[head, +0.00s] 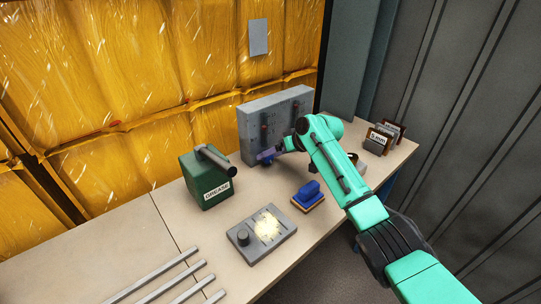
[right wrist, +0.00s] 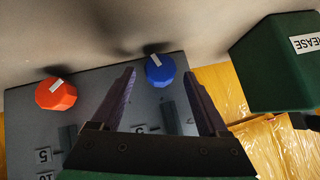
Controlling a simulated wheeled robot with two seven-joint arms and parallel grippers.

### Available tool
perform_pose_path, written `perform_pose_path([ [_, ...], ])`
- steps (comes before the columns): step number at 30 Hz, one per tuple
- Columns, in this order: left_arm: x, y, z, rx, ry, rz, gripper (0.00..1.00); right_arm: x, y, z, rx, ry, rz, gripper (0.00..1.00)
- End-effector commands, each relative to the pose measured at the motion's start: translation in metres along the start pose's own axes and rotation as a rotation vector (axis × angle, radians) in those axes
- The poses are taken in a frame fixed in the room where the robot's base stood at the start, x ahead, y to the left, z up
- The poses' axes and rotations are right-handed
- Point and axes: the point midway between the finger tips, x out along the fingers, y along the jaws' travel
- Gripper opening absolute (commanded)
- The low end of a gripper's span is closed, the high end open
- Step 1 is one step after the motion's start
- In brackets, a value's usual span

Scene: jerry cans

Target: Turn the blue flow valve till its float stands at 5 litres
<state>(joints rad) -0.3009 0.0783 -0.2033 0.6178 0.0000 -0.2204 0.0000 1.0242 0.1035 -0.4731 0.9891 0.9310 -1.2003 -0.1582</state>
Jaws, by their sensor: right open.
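The grey flow panel (head: 290,103) stands upright at the back of the bench. In the right wrist view the panel (right wrist: 100,88) shows a blue valve knob (right wrist: 160,68) with a pale pointer mark and a red knob (right wrist: 56,93) to its left. My right gripper (head: 267,157) is at the panel's front face, and in the right wrist view its fingers (right wrist: 160,76) are open, one on each side of the blue knob. Whether they touch it I cannot tell. The blue float's level is not readable; some scale numbers show by the gauges. My left gripper is not in view.
A green grease can (head: 208,183) stands left of the panel. Labelled blocks (head: 380,140) stand at the right.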

Motion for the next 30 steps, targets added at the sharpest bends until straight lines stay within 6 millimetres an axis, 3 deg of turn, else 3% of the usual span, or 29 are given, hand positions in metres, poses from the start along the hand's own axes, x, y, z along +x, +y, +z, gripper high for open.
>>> perform_pose_path([
  [10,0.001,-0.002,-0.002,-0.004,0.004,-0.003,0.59,0.008,0.0,0.0,-0.001,0.0,0.002,0.78],
  [16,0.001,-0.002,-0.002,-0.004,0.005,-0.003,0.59,0.008,0.0,0.0,-0.001,0.0,0.001,0.01],
  [23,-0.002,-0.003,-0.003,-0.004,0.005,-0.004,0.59,0.007,0.0,0.0,-0.008,-0.001,0.009,0.0],
  [30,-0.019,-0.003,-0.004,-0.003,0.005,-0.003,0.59,0.005,-0.003,-0.001,-0.069,-0.003,0.068,0.0],
])
